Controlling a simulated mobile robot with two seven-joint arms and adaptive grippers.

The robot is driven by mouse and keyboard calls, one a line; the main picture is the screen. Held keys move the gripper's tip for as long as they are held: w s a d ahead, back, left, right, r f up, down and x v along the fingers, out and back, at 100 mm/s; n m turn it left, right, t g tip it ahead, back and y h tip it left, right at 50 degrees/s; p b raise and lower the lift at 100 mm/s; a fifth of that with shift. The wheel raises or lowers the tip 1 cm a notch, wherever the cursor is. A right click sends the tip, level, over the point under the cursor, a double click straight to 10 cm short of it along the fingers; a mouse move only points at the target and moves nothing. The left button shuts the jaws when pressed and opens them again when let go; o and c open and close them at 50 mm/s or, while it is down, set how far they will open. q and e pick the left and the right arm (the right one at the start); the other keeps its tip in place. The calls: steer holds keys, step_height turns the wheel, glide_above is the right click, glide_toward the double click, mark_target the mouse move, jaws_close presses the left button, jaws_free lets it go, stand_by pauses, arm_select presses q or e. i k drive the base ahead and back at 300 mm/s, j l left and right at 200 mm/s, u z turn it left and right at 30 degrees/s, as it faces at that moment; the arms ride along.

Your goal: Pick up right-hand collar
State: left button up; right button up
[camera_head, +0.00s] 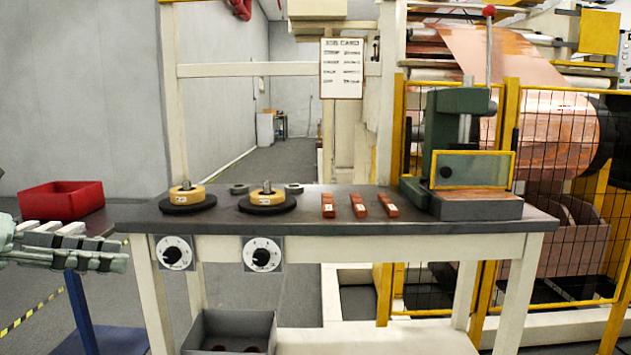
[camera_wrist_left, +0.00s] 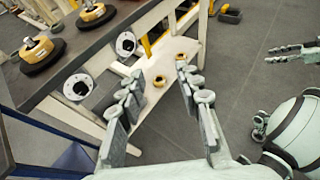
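Two small grey rings lie toward the back of the dark bench: the left one (camera_head: 238,188) and the right one (camera_head: 293,189), which looks like the right-hand collar. The right one is partly hidden behind a yellow ring (camera_head: 267,191) on a black disc with a metal spindle. A similar yellow ring (camera_head: 184,194) sits on a disc further left. My left gripper (camera_head: 108,246) is left of the bench, below its top and apart from the collars. In the left wrist view its fingers (camera_wrist_left: 163,98) are spread and empty. My right gripper (camera_wrist_left: 292,50) shows only partly at the right edge.
Three copper-coloured bars (camera_head: 358,205) and a green press (camera_head: 460,160) stand on the bench's right half. A red bin (camera_head: 62,200) is at the left. Two dials (camera_head: 262,254) are on the bench's front. A grey bin (camera_head: 229,330) is below. Yellow-framed fencing (camera_head: 508,130) stands at right.

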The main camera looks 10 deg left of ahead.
mark_target(294, 189)
steer(key=i+j+z, duration=0.4)
steer(key=i+j, duration=0.5)
steer(key=i, duration=0.15)
steer(key=i+j+z, duration=0.25)
steer(key=i+l, duration=0.05)
